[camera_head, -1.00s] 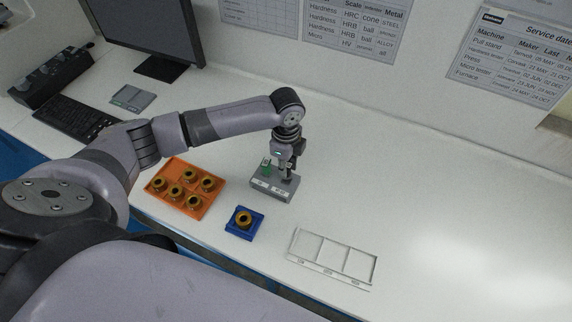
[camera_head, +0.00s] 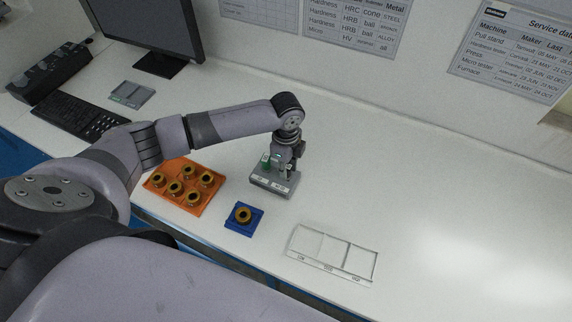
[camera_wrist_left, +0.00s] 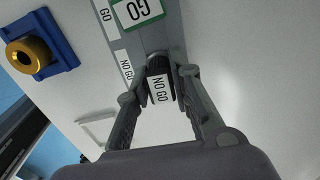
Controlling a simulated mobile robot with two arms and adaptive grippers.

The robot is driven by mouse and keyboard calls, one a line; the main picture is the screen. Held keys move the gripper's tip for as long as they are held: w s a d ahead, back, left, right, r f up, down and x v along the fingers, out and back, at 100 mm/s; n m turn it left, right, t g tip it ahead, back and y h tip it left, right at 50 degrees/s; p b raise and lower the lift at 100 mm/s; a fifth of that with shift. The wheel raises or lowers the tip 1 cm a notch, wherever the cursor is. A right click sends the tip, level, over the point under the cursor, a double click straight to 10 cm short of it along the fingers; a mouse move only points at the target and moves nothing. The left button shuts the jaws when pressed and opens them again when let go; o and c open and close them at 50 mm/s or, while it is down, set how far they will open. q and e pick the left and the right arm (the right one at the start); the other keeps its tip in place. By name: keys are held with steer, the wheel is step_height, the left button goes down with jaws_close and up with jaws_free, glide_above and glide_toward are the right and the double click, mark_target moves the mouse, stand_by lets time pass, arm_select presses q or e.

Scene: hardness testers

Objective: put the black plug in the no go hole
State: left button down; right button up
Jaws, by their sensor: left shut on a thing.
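A grey block (camera_head: 260,182) with white labels stands on the white bench; in the left wrist view (camera_wrist_left: 99,42) its labels read GO and NO GO. A green plug (camera_head: 266,160) labelled GO stands at its GO end, and it also shows in the left wrist view (camera_wrist_left: 137,10). My left gripper (camera_head: 286,171) is low over the block's right end, shut on the black plug (camera_wrist_left: 158,84), whose label reads NO GO. The gripper (camera_wrist_left: 160,86) hides the plug's lower end and the hole, so I cannot tell how deep the plug sits. My right gripper is not in view.
A blue holder (camera_head: 231,225) with one brass ring sits in front of the block. An orange tray (camera_head: 158,184) with several brass rings lies to its left. An empty white three-part tray (camera_head: 320,246) lies front right. The bench at right is clear.

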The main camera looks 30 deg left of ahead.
arm_select(q)
steer(key=c, duration=1.3)
jaws_free()
steer(key=shift+c, duration=0.2)
steer(key=shift+f, duration=0.1)
step_height(320, 180, up, 12)
